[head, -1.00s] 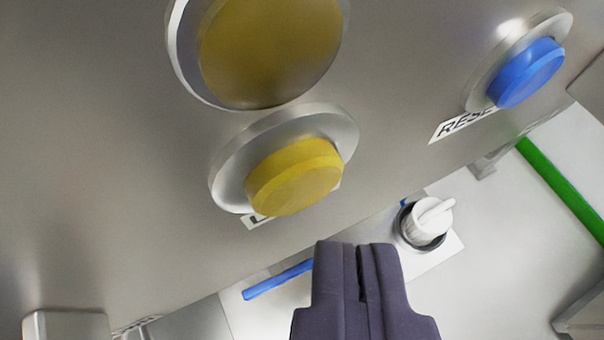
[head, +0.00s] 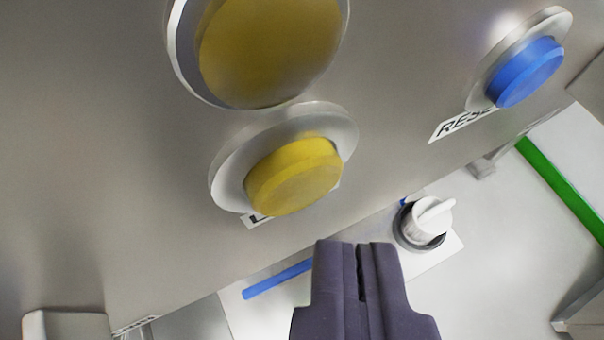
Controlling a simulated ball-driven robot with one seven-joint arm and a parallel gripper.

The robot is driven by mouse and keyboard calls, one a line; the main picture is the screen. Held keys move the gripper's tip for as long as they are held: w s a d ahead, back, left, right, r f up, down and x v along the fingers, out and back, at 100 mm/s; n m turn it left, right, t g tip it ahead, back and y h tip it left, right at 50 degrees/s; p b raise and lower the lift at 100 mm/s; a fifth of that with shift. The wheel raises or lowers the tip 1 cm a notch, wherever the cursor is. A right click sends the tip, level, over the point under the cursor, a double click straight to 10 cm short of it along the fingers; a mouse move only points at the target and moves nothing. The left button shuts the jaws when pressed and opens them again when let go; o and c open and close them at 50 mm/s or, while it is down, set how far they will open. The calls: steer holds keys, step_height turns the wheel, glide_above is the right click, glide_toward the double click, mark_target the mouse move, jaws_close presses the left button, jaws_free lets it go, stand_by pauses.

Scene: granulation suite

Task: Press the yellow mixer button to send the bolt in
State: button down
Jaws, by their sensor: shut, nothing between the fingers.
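A yellow button (head: 294,176) with a round metal collar sits on a grey metal panel (head: 100,150) in the upper middle of the head view. A label below it is mostly hidden by the button. A larger, darker yellow round piece (head: 270,50) in a metal ring is just above it, cut by the top edge. My gripper (head: 355,246) is shut and empty at the bottom middle, below and a little right of the yellow button in the picture. It appears apart from the button. No bolt shows.
A blue button (head: 526,74) with a partly hidden label sits on the panel at upper right. Below the panel edge are a white knob (head: 429,220), a blue strip (head: 277,279) and a green strip (head: 565,190). A pale block (head: 65,325) shows at bottom left.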

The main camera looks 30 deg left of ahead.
steer(key=shift+w+a, duration=0.1)
stand_by(0.3)
steer(key=shift+w+a+p, duration=0.15)
steer(key=shift+a+p, duration=0.05)
steer(key=shift+p, duration=0.1)
steer(key=shift+w+a, duration=0.3)
steer(key=shift+a, duration=0.05)
stand_by(0.7)
steer(key=shift+s+d, duration=0.6)
steer(key=shift+d, duration=0.05)
steer(key=s+d+b, duration=0.1)
steer(key=s+d, duration=0.2)
steer(key=shift+s+d, duration=0.1)
steer(key=shift+d, duration=0.3)
stand_by(0.4)
steer(key=shift+r, duration=0.1)
stand_by(2.5)
